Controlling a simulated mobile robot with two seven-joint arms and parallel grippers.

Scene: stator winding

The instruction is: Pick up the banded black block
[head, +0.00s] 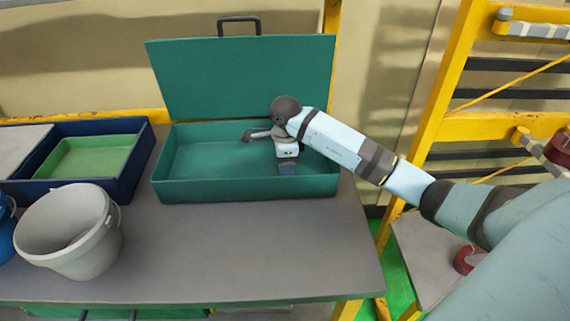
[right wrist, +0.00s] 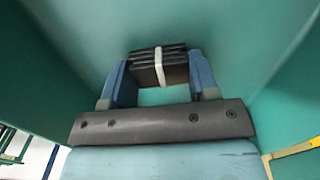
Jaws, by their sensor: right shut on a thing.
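The banded black block (right wrist: 160,66) is a dark, layered block with a white band around its middle. In the right wrist view it sits between the two blue fingers of my right gripper (right wrist: 160,82), which is shut on it. In the head view my right gripper (head: 287,168) reaches down into the open green box (head: 215,188), on its right side. The block is hidden there behind the gripper and the box's front wall. Green box walls and floor surround the block in the wrist view. My left gripper is not in view.
The box's lid (head: 240,80) stands open at the back. A grey bucket (head: 70,232) and a dark blue tray (head: 138,150) with a green inset (head: 90,157) are to the left. The table (head: 230,250) is clear in front of the box. A yellow rack (head: 455,75) stands at right.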

